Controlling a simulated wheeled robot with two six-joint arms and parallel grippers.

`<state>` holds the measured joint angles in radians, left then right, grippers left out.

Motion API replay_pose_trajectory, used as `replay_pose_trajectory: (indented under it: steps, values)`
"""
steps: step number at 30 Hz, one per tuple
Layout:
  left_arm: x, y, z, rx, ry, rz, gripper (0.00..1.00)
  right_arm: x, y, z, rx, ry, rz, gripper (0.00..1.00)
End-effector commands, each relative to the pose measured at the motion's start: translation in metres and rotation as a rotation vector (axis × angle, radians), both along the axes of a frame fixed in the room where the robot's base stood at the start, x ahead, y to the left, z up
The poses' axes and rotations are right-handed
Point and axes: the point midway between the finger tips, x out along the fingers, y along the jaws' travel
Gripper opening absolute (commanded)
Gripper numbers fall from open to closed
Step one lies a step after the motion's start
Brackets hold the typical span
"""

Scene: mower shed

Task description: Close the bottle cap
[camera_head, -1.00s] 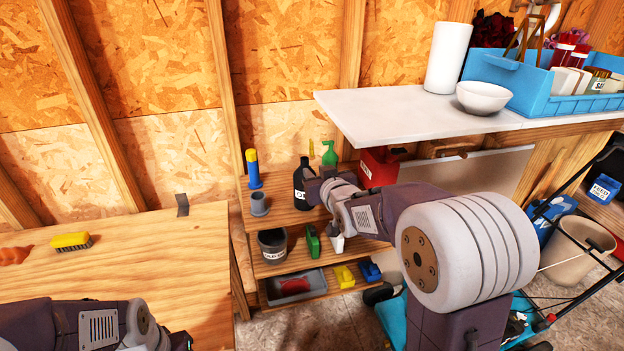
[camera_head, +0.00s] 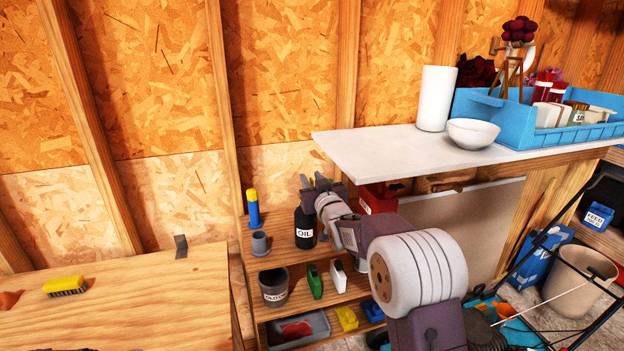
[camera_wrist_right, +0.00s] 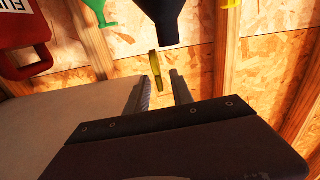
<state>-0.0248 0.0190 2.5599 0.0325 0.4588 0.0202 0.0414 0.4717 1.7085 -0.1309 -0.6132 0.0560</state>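A black oil bottle (camera_head: 305,232) with a white label stands upright on the top board of the small shelf. Its dark shoulder (camera_wrist_right: 175,18) shows upside down at the top of the right wrist view. A thin yellow piece, apparently the cap (camera_wrist_right: 155,72), stands out from the bottle's neck there, apart from its shoulder. My right gripper (camera_head: 313,183) is above the bottle in the head view and hides its top. I see no contact. My left gripper is out of view.
A blue-and-yellow tube (camera_head: 253,210) and a grey cup (camera_head: 260,243) stand left of the bottle. A red can (camera_head: 378,200) stands right, under the white worktop (camera_head: 370,150). A green object (camera_wrist_right: 100,10) shows in the wrist view. The wooden table (camera_head: 150,305) is at left.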

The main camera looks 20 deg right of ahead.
Motion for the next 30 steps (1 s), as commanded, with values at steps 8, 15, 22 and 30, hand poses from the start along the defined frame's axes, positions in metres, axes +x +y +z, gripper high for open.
replay_pose_trajectory:
  steps: [8,15,22,30]
  values:
    - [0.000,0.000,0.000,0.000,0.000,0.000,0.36,0.000,0.000,0.000,0.000,0.000,0.000,0.00]
    - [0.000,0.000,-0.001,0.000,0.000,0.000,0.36,0.000,0.000,0.000,-0.003,0.000,0.000,0.00]
    - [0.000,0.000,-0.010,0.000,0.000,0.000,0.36,-0.001,0.004,-0.002,-0.063,-0.004,0.000,0.00]
    - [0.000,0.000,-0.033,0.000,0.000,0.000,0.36,-0.001,0.014,-0.005,-0.264,-0.012,0.001,0.00]
